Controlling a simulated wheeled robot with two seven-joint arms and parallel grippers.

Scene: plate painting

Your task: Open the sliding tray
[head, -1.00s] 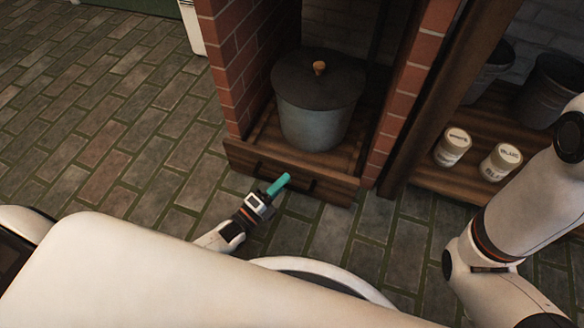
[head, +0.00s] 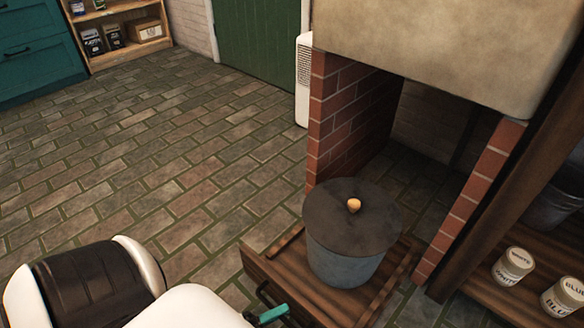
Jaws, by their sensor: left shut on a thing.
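The wooden sliding tray (head: 256,272) stands pulled out from between the brick walls, toward me. A grey metal pot (head: 345,262) with a dark lid and a round wooden knob stands upright on it. My left gripper (head: 272,314) shows at the bottom edge, with its teal fingers at the dark handle (head: 264,293) on the tray's front. It is shut on the handle; part of the gripper and handle is cut off by the frame. My right gripper is not in view.
Brick walls (head: 345,115) flank the now empty bay under a pale block (head: 430,50). At the right, a wooden shelf holds paint cans (head: 513,266). Clear paved floor (head: 150,170) lies to the left. A green door (head: 255,45) is at the back.

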